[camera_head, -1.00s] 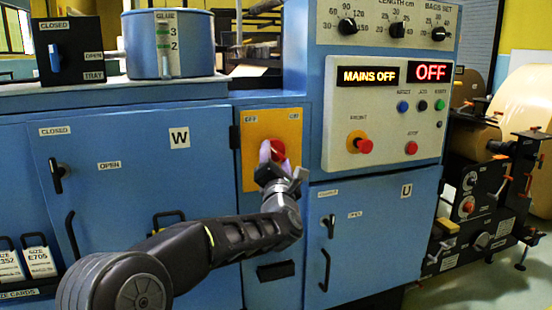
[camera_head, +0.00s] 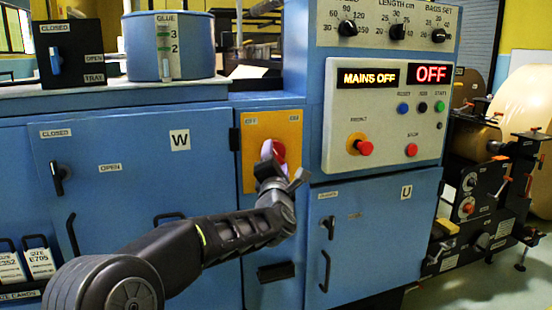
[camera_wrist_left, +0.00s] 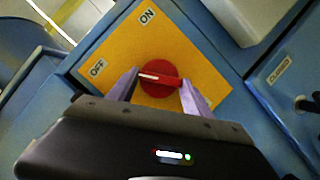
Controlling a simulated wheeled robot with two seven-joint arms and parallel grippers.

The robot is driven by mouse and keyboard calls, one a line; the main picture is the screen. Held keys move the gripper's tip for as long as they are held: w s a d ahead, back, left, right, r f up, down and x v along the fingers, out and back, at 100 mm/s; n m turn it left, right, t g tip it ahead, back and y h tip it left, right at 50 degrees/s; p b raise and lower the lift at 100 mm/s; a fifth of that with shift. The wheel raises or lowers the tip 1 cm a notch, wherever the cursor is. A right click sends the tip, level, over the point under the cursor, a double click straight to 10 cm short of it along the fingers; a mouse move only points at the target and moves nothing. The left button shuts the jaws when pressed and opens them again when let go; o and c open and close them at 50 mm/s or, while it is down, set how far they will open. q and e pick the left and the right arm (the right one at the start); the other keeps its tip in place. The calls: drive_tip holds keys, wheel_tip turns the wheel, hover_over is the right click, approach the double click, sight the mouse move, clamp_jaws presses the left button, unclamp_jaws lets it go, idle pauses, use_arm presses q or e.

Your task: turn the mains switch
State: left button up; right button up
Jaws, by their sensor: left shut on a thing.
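The mains switch is a red round knob (camera_head: 277,151) on a yellow plate (camera_head: 288,126) marked OFF at left and ON at right. In the left wrist view the red knob (camera_wrist_left: 160,80) shows a white line on its grip bar. My left gripper (camera_head: 268,160) is at the knob, with its two purple-grey fingers (camera_wrist_left: 158,88) on either side of the bar, shut on it. The lit display (camera_head: 368,77) reads MAINS OFF, and the one beside it (camera_head: 430,73) reads OFF. My right gripper is not in view.
A control panel with a red knob (camera_head: 363,147) and several buttons stands right of the switch. Cabinet doors W (camera_head: 140,190) and U (camera_head: 375,230) have protruding handles. A blue glue tank (camera_head: 195,45) stands on top at left.

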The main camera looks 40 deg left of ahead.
use_arm(q)
drive_tip(key=shift+r+m+h+p, duration=0.3)
drive_tip(key=shift+m+h+p, duration=0.3)
drive_tip(key=shift+m, duration=0.4)
drive_tip(key=m+g+p, duration=0.1)
drive_tip(key=m+p, duration=0.2)
drive_tip(key=p, duration=0.2)
drive_tip(key=r+m+g+h+p, duration=0.1)
drive_tip(key=m+p, duration=0.2)
drive_tip(key=p, duration=0.2)
drive_tip(key=m+g+p, duration=0.1)
drive_tip(key=m+p, duration=0.1)
drive_tip(key=p, duration=0.4)
drive_tip(key=m+g+p, duration=0.1)
drive_tip(key=m+p, duration=0.2)
drive_tip(key=p, duration=0.4)
drive_tip(key=shift+g+h, duration=0.3)
drive_tip(key=shift+g, duration=0.1)
drive_tip(key=shift+f+m+p, duration=0.25)
drive_tip(key=shift+m+p, duration=0.25)
drive_tip(key=shift+p, duration=0.4)
drive_tip(key=o, duration=1.4)
drive_tip(key=shift+c, duration=0.2)
